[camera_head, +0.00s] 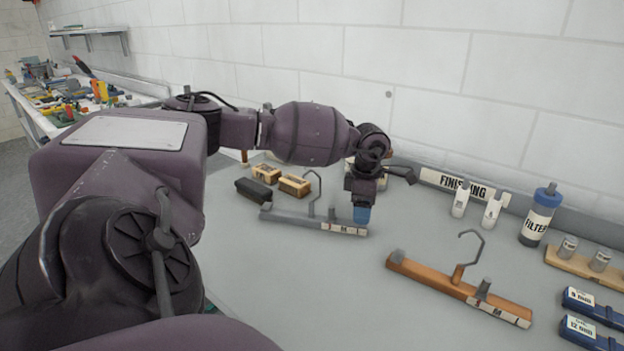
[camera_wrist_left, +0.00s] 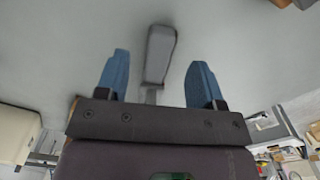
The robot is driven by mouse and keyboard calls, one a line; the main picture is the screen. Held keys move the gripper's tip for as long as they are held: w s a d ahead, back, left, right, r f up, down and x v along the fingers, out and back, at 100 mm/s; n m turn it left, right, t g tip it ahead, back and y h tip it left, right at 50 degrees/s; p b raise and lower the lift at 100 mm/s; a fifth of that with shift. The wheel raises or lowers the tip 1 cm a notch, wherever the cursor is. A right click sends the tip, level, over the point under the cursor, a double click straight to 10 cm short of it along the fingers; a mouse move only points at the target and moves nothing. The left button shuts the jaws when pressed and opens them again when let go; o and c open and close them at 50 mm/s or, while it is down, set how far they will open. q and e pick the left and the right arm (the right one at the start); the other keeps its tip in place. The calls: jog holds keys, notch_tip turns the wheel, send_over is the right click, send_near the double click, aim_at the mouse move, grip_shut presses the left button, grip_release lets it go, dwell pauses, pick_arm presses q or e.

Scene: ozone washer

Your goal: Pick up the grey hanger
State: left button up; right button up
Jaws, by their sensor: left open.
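The grey hanger (camera_head: 290,218) lies on the grey worktop, with its thin hook standing up from its middle and pale letter labels near its right end. My left gripper (camera_head: 362,213) points down at the hanger's right end, its blue fingertip overlapping the bar in the head view. In the left wrist view, the two blue fingers of my left gripper (camera_wrist_left: 160,78) are spread apart. A grey end piece, which looks like the hanger (camera_wrist_left: 160,52), shows between them with gaps on both sides. My right gripper is in neither view.
A brown wooden hanger (camera_head: 430,280) lies to the right. Small brushes or blocks (camera_head: 294,185) sit behind the grey hanger. The front worktop is clear.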

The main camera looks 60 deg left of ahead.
pick_arm(q)
notch_tip(320, 180, down, 5)
jog(key=shift+d+r, duration=0.1)
jog(key=shift+d, duration=0.05)
jog(key=c, duration=1.1)
